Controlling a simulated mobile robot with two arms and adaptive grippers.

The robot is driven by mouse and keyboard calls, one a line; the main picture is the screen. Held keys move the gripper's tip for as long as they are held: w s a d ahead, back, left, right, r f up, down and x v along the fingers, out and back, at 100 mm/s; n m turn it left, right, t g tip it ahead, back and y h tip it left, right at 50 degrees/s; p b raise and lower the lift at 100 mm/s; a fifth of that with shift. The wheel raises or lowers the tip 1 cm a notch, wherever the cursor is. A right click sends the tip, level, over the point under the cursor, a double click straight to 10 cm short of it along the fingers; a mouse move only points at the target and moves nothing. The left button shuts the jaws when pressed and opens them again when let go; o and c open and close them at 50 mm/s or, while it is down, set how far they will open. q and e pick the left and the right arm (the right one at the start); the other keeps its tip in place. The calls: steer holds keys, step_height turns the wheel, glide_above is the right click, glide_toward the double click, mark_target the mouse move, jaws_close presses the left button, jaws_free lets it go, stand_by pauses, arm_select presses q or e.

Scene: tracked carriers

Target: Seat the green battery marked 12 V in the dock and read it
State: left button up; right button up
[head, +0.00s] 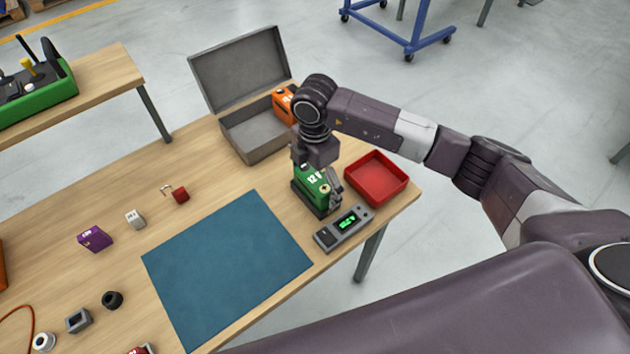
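The green battery marked 12 V (311,182) stands upright at the right end of the table. My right gripper (318,174) is over it from above, with fingers on either side, and looks shut on it. The gripper hides part of the battery's top. The battery's lower end is at a dark base, which looks like the dock (318,211); whether it sits fully down I cannot tell. Beside it is a grey meter (328,238) with a lit green display (347,222); its digits are too small to read. My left gripper is not in view.
An open grey case (254,152) with an orange battery (284,104) stands behind. A red tray (379,165) is right of the gripper. A blue mat (228,270) lies clear in front. A purple block (95,238) and small parts lie at left.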

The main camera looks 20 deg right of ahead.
steer(key=shift+r, duration=0.25)
steer(key=shift+w+r, duration=0.1)
steer(key=shift+r, duration=0.25)
step_height(320, 180, up, 11)
steer(key=b, duration=0.2)
steer(key=shift+b, duration=0.4)
